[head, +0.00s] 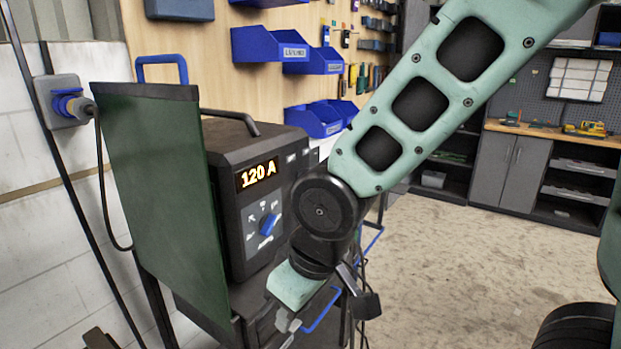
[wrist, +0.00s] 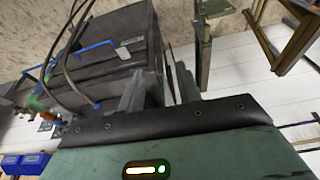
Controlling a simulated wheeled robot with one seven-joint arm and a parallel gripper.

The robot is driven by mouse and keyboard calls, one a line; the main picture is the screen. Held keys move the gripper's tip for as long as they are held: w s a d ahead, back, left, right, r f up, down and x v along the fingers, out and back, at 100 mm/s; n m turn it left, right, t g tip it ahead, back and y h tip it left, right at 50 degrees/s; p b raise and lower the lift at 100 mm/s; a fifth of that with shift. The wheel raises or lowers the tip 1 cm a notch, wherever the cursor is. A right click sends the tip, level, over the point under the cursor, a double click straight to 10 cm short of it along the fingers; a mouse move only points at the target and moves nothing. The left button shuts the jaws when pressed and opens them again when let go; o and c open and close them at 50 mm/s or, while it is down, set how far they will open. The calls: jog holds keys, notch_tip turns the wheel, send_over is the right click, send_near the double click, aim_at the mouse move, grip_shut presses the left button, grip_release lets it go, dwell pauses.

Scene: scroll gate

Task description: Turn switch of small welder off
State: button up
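The small welder (head: 240,150) is a dark box at the centre left of the head view. Its orange display (head: 256,174) is lit and reads 120 A. A blue rotary switch (head: 268,224) sits below the display, with small white symbols around it. My gripper (head: 286,323) is below and in front of the welder's front panel, apart from the switch. In the wrist view its two grey fingers (wrist: 160,88) stand apart with nothing between them. The switch cannot be made out in the wrist view.
A green panel (head: 160,190) stands along the welder's left side. A wall socket with a blue plug (head: 70,105) is at far left. Blue bins (head: 268,45) hang on the back board. Open concrete floor (head: 450,260) lies to the right.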

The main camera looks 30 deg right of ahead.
jog(key=w+d+m+t+y, duration=0.15)
jog(key=w+d+t, duration=0.25)
jog(key=w+d, duration=0.5)
jog(key=w+d+m+t+y, duration=0.1)
jog(key=w+d+m+t, duration=0.4)
jog(key=w, duration=0.8)
jog(key=s+d+r+m+t+y, duration=0.1)
jog(key=d+r+t+y, duration=0.1)
jog(key=d, duration=0.6)
jog(key=s+d+r+t+y, duration=0.1)
jog(key=d+t+y, duration=0.15)
jog(key=d, duration=0.45)
jog(key=f+p+x, duration=0.1)
jog(key=p+x, duration=0.4)
jog(key=x, duration=1.2)
jog(key=shift+w+a+g, duration=0.15)
jog(key=shift+a+g, duration=0.3)
jog(key=shift+c, duration=0.3)
grip_shut()
